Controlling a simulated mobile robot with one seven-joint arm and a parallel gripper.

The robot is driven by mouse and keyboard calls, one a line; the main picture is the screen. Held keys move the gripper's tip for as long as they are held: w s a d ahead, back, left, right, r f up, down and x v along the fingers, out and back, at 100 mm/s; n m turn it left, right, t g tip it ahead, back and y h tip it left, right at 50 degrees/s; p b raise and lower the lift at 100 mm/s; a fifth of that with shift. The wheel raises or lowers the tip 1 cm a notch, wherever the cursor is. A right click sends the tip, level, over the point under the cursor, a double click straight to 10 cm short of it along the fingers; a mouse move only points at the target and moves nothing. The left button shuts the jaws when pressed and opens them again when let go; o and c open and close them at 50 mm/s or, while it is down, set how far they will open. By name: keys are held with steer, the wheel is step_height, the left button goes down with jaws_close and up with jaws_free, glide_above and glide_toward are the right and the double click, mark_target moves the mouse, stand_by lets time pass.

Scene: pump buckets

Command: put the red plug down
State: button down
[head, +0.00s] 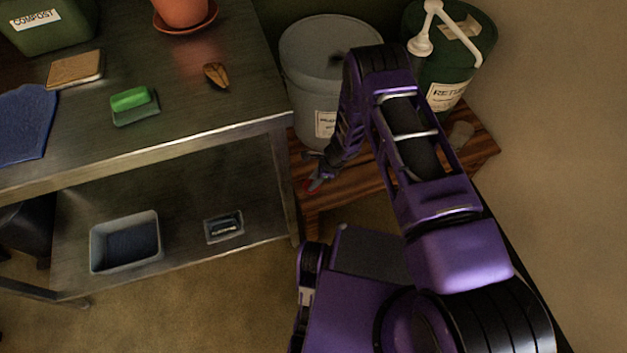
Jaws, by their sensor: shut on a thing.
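My gripper (318,174) reaches down over the left end of a low wooden bench (370,180), in front of a grey bucket. It is shut on the red plug (311,186), which shows as a small red patch at the fingertips. Most of the plug is hidden by the fingers. I cannot tell whether the plug touches the bench.
The grey lidded bucket (318,60) and a green bucket (478,48) with a white pump (434,22) stand on the bench. A small pale cup-like thing (461,135) is at its right. A metal table (200,95) with a lower shelf (185,200) stands left.

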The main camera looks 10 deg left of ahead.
steer(key=shift+f, duration=0.15)
steer(key=c, duration=0.6)
jaws_free()
steer(key=shift+r, duration=0.2)
steer(key=shift+r, duration=0.25)
steer(key=p+v, duration=0.2)
steer(key=v, duration=0.9)
steer(key=shift+r, duration=0.3)
steer(key=shift+d, duration=0.1)
